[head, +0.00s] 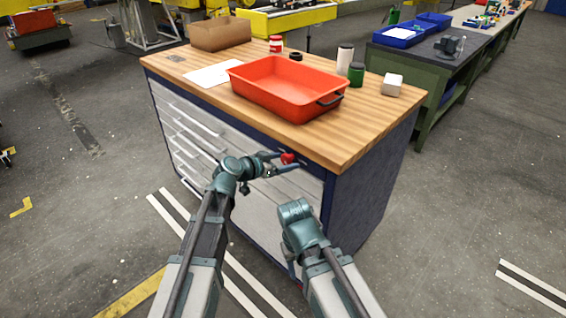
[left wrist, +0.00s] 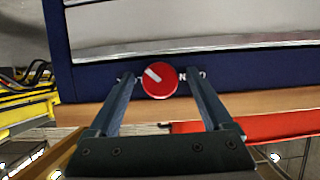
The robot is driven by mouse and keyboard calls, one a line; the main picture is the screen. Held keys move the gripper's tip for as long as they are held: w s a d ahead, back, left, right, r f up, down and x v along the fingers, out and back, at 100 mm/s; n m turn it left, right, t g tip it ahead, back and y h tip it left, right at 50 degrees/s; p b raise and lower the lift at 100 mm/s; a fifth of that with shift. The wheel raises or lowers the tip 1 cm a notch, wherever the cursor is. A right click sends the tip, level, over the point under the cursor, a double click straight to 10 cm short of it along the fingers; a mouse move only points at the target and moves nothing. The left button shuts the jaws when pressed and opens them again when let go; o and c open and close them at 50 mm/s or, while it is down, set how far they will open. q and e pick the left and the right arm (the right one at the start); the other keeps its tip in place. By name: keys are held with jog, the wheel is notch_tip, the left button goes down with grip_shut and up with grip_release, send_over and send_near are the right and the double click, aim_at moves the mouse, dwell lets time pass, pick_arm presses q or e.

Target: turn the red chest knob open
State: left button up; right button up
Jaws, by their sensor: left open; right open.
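The red knob (head: 288,158) sits on the dark blue strip under the wooden top of the chest (head: 240,140). In the left wrist view the knob (left wrist: 159,80) is round, with a white mark pointing to the upper left. My left gripper (head: 279,162) is open at the chest front. Its two fingers stand on either side of the knob in the left wrist view (left wrist: 159,78), with small gaps visible. Lettering beside the knob is partly hidden by the fingers. My right gripper (head: 292,268) is low in front of the chest, mostly hidden by its own arm, open and away from the knob.
On the chest top are a red-orange tray (head: 262,97), a cardboard box (head: 221,34), white paper (head: 212,74), a green jar (head: 356,74), a white bottle (head: 345,59) and a white block (head: 391,85). Drawers with pale handles (head: 195,140) line the front. Floor to the right is clear.

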pick_arm(q)
grip_shut()
dwell(0.4)
jog(key=n, duration=0.1)
jog(key=n+g+h+b, duration=0.1)
jog(key=n, duration=0.1)
jog(key=shift+w+a+f+h, duration=0.1)
jog(key=shift+f+h, duration=0.05)
jog(key=shift+h, duration=0.15)
jog(key=n+g+h+b, duration=0.1)
jog(key=n+b, duration=0.1)
jog(key=n, duration=0.1)
jog(key=shift+f+h, duration=0.15)
jog(key=shift+h, duration=0.25)
jog(key=n+g+h+b, duration=0.1)
jog(key=n+h+b, duration=0.1)
jog(key=n+b, duration=0.1)
jog(key=shift+f+n, duration=0.1)
jog(key=shift+n, duration=0.5)
jog(key=shift+n+h+b, duration=0.8)
jog(key=shift+n+b, duration=0.6)
jog(key=shift+n, duration=0.2)
